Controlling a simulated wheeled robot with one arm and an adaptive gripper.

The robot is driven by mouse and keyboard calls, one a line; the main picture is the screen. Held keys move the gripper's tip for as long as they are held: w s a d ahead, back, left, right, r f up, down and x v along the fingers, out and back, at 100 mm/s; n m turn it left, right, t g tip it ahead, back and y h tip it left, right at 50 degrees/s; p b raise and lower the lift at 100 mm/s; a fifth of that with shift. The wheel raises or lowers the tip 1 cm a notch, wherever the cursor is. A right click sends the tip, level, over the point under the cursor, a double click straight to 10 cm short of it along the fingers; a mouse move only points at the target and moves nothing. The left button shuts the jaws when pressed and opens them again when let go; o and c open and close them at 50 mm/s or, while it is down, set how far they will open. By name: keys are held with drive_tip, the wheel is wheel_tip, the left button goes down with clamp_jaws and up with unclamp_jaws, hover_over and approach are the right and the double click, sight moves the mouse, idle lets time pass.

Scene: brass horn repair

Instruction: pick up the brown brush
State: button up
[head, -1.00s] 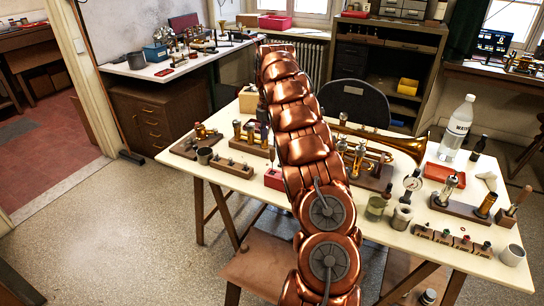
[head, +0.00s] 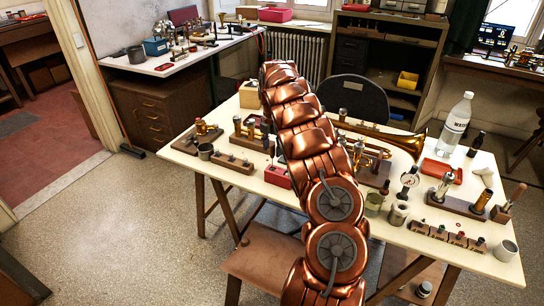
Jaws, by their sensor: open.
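A slim brown handle (head: 516,194) stands tilted in a small wooden block at the right end of the cream work table (head: 235,186). It may be the brown brush; its lower end is hidden in or behind the block, and I see no bristles. No other brush can be made out. My copper-coloured arm rises across the middle of the view and hides part of the table. My gripper cannot be made out; it seems hidden behind the arm.
A brass trumpet (head: 400,140) lies behind my arm. Wooden blocks with brass parts crowd the left side. Floor at left is clear.

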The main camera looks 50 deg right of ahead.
drive_tip(key=shift+f, duration=0.85)
clamp_jaws()
